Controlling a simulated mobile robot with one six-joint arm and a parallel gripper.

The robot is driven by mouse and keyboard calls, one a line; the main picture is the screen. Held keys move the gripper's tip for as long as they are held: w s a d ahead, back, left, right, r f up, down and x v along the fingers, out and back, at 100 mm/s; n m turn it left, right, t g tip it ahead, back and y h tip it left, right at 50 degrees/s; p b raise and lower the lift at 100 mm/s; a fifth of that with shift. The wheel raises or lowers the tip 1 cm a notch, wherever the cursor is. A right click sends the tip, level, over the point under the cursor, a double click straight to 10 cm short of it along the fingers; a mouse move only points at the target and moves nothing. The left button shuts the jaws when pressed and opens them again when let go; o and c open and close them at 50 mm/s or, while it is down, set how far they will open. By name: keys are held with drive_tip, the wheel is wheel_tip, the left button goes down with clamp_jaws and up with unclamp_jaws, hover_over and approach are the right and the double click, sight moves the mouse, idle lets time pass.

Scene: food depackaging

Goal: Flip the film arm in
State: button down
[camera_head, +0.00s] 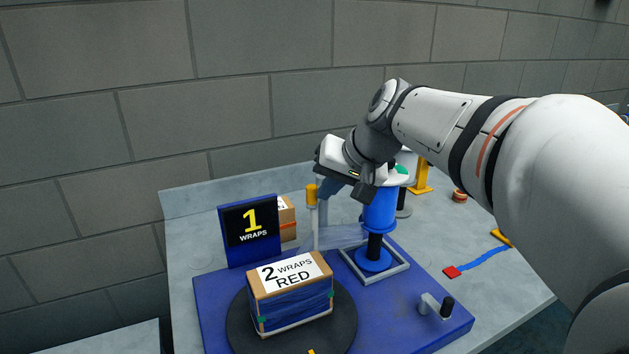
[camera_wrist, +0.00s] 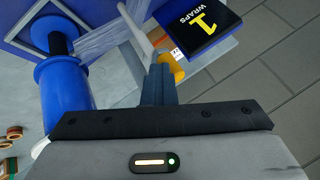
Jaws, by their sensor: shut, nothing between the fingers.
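The film arm appears to be the white post with a yellow cap (camera_head: 312,215), upright behind the turntable. In the wrist view, a white bar (camera_wrist: 137,32) and yellow cap (camera_wrist: 178,68) show just beyond my fingertips. My gripper (camera_head: 328,190) is shut and empty, its blue fingers just right of the cap; it also shows in the wrist view (camera_wrist: 160,72). I cannot tell whether they touch. Clear film (camera_head: 340,237) stretches beside the post from the blue film roll (camera_head: 380,212). The cardboard box (camera_head: 292,292), labelled "2 WRAPS RED" and wrapped in blue, sits on the dark turntable (camera_head: 340,330).
A blue "1 WRAPS" sign (camera_head: 249,232) stands left of the post, with another box (camera_head: 287,220) behind it. A grey crank with a black knob (camera_head: 436,306) is at front right. A red-tabbed blue strip (camera_head: 483,262) lies on the right table.

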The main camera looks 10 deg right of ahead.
drive_tip(key=shift+a, duration=0.15)
idle(0.4)
drive_tip(key=shift+r, duration=0.1)
drive_tip(key=s+a+p+v, duration=0.1)
drive_tip(key=p+v, duration=0.3)
drive_tip(key=v, duration=0.5)
drive_tip(key=shift+s+r, duration=0.25)
drive_tip(key=shift+r, duration=0.05)
